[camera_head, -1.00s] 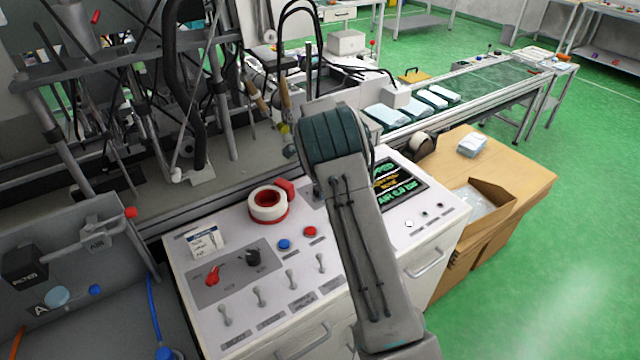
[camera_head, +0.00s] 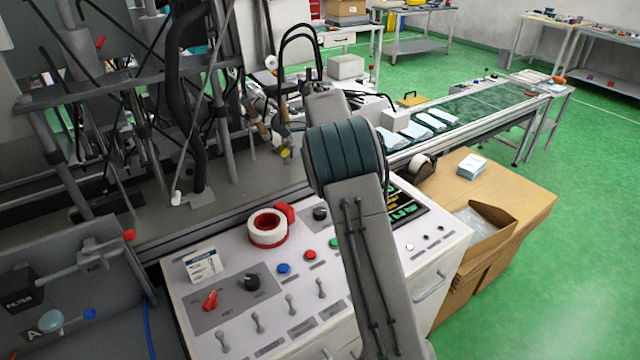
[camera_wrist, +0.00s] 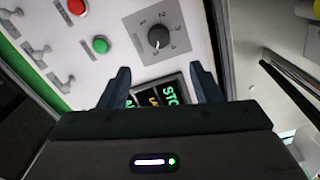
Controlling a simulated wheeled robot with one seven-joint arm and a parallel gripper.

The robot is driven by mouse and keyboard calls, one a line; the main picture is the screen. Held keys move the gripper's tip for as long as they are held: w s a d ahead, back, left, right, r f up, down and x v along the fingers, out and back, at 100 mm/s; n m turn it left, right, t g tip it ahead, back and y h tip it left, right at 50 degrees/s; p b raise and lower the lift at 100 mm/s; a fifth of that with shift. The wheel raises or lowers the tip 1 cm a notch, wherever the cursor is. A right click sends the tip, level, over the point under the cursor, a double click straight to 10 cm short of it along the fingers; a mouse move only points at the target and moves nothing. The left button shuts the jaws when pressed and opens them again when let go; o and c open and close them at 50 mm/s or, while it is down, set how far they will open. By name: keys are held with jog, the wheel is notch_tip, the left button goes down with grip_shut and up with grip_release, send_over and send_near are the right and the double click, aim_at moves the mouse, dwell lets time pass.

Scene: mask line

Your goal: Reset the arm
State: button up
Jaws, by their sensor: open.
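My arm reaches forward over the control panel in the head view, hiding part of it. My gripper does not show clearly in the head view. In the wrist view my gripper (camera_wrist: 163,85) has its two dark fingers apart with nothing between them. Beyond the fingers is the panel (camera_wrist: 120,20), with a black dial (camera_wrist: 158,38), a green button (camera_wrist: 100,45), a red button (camera_wrist: 77,6) and a display (camera_wrist: 165,92) with green and yellow letters. In the head view, the panel (camera_head: 290,320) also carries a red switch (camera_head: 210,299) and several toggles.
A white and red tape roll (camera_head: 267,229) and a small card (camera_head: 203,264) sit on the panel. A conveyor (camera_head: 480,100) with pale packs lies behind. Machine frames stand left.

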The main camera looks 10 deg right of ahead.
jog(key=shift+r, duration=0.35)
